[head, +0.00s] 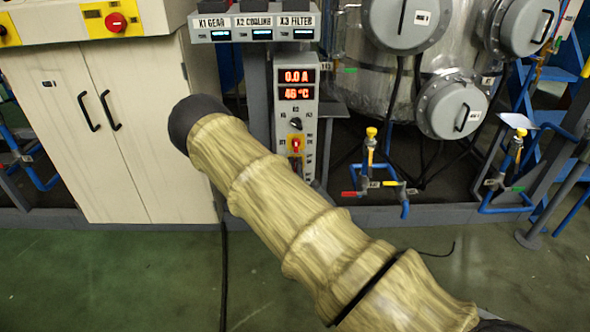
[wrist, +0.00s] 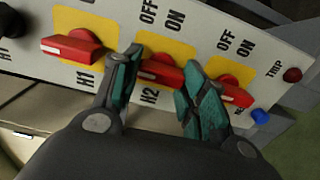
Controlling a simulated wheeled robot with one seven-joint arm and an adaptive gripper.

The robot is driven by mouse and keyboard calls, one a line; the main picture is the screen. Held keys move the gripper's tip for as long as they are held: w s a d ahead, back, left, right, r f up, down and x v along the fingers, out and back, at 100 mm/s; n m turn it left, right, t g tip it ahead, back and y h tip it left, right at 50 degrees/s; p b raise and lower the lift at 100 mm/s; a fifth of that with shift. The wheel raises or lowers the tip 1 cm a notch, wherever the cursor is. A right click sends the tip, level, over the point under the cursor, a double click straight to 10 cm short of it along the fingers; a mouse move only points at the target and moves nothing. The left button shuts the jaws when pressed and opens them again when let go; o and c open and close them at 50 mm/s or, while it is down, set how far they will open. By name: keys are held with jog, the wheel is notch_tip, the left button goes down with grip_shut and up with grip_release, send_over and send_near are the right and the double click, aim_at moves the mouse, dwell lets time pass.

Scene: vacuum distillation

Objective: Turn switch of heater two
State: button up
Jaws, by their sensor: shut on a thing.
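The heater two switch is the red knob labelled H2 (wrist: 160,73) on a yellow plate, in the middle of the wrist view. My gripper (wrist: 160,60) has one teal-padded finger on each side of this knob and is shut on it. The knob's handle lies sideways, tilting slightly down to the right; the OFF and ON labels stand above it. In the head view, the control panel (head: 307,112) shows 0.0 A and 46 °C; my arm crosses in front, and my gripper cannot be made out there.
A red H1 knob (wrist: 75,48) sits left of my gripper and another red knob (wrist: 232,93) sits close to its right finger. A dark red TRIP button (wrist: 292,75) and a blue button (wrist: 261,117) are farther right. Pipes with valves (head: 370,150) stand right of the panel.

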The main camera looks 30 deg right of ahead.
jog(key=o, duration=1)
jog(key=shift+s+a, duration=0.1)
jog(key=v, duration=1.1)
jog(key=shift+s+a, duration=0.15)
jog(key=shift+s, duration=0.2)
jog(key=s+a+f+m+g+y, duration=0.2)
jog(key=s+a+f+m+g, duration=0.15)
jog(key=s+f, duration=0.45)
jog(key=s+a+f+m+g+y, duration=0.2)
jog(key=s+a+f+g, duration=0.3)
jog(key=s, duration=0.6)
jog(key=s+a+f+m+g+y, duration=0.2)
jog(key=s+f+m, duration=0.1)
jog(key=s+f, duration=0.55)
jog(key=s+a+m+g+y, duration=0.45)
jog(key=s+a, duration=0.75)
jog(key=s, duration=0.4)
jog(key=shift+n+h, duration=0.4)
jog(key=shift+h, duration=0.05)
jog(key=r+p, duration=2.1)
jog(key=shift+w+d+r, duration=0.3)
jog(key=shift+w+d, duration=0.05)
jog(key=shift+w, duration=0.05)
